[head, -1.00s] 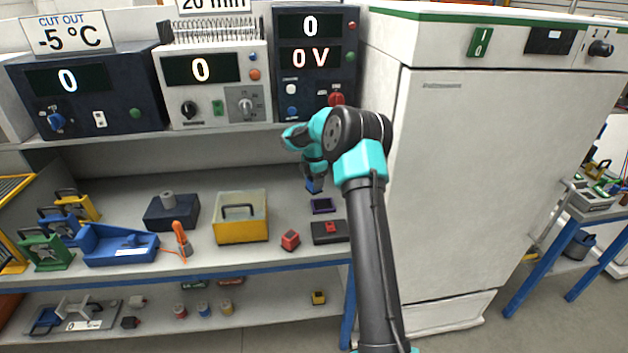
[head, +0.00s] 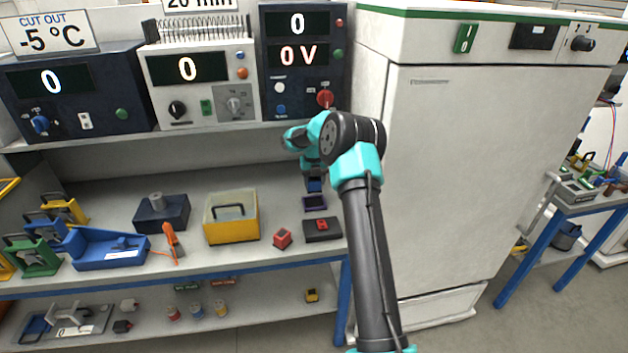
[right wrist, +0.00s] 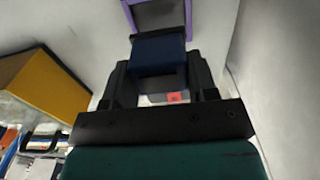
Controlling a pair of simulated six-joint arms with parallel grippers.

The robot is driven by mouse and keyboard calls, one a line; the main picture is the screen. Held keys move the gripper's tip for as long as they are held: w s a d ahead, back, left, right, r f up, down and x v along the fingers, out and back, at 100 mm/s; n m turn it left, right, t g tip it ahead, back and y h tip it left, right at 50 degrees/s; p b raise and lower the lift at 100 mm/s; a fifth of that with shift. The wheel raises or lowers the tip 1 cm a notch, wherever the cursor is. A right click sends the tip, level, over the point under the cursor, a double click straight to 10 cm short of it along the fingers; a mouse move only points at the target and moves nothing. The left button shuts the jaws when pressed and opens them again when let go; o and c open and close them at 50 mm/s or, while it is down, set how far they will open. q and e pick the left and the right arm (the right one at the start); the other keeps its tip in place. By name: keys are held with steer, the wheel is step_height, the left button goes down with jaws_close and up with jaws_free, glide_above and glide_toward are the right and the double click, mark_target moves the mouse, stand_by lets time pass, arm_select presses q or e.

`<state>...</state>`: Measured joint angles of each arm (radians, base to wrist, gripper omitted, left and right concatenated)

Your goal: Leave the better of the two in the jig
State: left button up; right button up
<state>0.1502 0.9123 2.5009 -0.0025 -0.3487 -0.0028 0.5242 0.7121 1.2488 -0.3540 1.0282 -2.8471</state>
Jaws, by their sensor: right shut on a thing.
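My right gripper (head: 313,176) is shut on a dark blue block (right wrist: 158,54), gripped between its black fingers in the right wrist view. In the head view the blue block (head: 314,185) shows small below the gripper, just behind a purple-rimmed tray (head: 314,209). The purple rim also shows beyond the block in the right wrist view (right wrist: 189,20). A small orange-red patch (right wrist: 177,97) shows between the fingers; I cannot tell what it belongs to. A red block (head: 282,238) and a dark box with a red top piece (head: 322,228) are nearby. Which one is the jig is unclear. My left gripper is out of view.
A yellow box with a handle (head: 231,229) stands left of the red block. An orange tool (head: 171,240), a blue tray (head: 105,252) and a dark block (head: 162,212) lie farther left. Instruments stand on the shelf above. A tall white cabinet (head: 450,180) closes the right side.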

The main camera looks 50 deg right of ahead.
mark_target(314, 179)
steer(key=shift+f, duration=0.2)
stand_by(0.4)
steer(key=shift+f, duration=3.1)
steer(key=o, duration=1)
steer(key=shift+o, duration=0.2)
step_height(314, 179, up, 12)
